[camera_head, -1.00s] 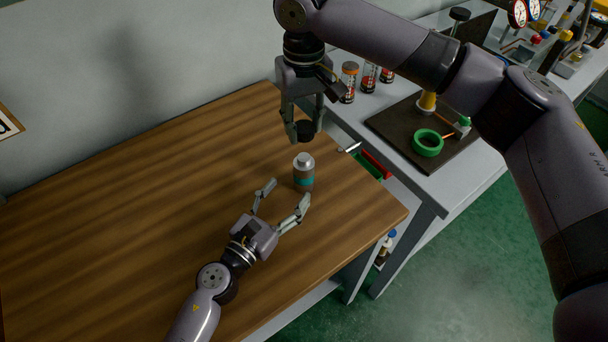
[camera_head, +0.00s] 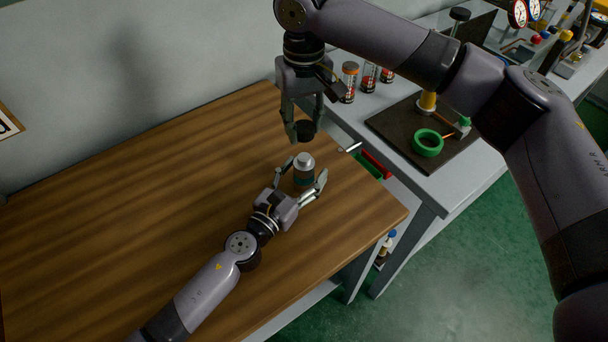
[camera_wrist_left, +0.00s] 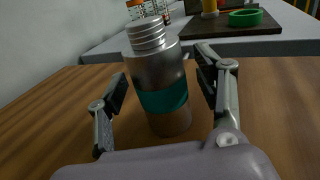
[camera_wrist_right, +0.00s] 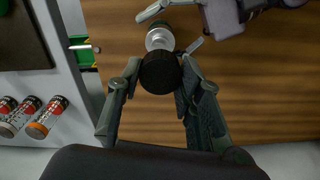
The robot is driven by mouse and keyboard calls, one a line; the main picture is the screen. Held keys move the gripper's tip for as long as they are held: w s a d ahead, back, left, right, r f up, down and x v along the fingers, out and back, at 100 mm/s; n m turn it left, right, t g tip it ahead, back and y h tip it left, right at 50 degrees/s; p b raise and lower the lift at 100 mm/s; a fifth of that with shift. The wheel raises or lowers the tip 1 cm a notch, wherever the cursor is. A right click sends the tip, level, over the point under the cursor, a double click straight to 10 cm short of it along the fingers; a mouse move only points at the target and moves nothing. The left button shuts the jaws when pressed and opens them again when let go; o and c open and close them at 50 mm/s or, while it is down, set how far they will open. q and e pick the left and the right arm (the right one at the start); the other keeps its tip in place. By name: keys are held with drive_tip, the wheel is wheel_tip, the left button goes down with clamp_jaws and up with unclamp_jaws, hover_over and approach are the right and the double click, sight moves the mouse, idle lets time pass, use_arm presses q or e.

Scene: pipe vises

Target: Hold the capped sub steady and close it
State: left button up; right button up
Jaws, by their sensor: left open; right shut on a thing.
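The sub is a grey metal cylinder (camera_head: 304,163) with a teal band and a bare threaded neck, upright on the wooden table (camera_head: 130,220). It also shows large in the left wrist view (camera_wrist_left: 160,75). My left gripper (camera_head: 306,174) is open, with its fingers on either side of the sub; in its wrist view gaps show beside the body. My right gripper (camera_head: 304,130) is shut on a black round cap (camera_wrist_right: 160,72), held above and slightly beyond the sub. The cap is apart from the neck. In the right wrist view the cap hides part of the sub.
A grey bench (camera_head: 460,185) stands to the right with a dark board (camera_head: 385,125), a green ring (camera_head: 427,143) and several orange-capped jars (camera_head: 349,82). A red and green item (camera_head: 375,165) lies by the table edge. The table's left side is clear.

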use_arm(q)
clamp_jaws()
idle(0.7)
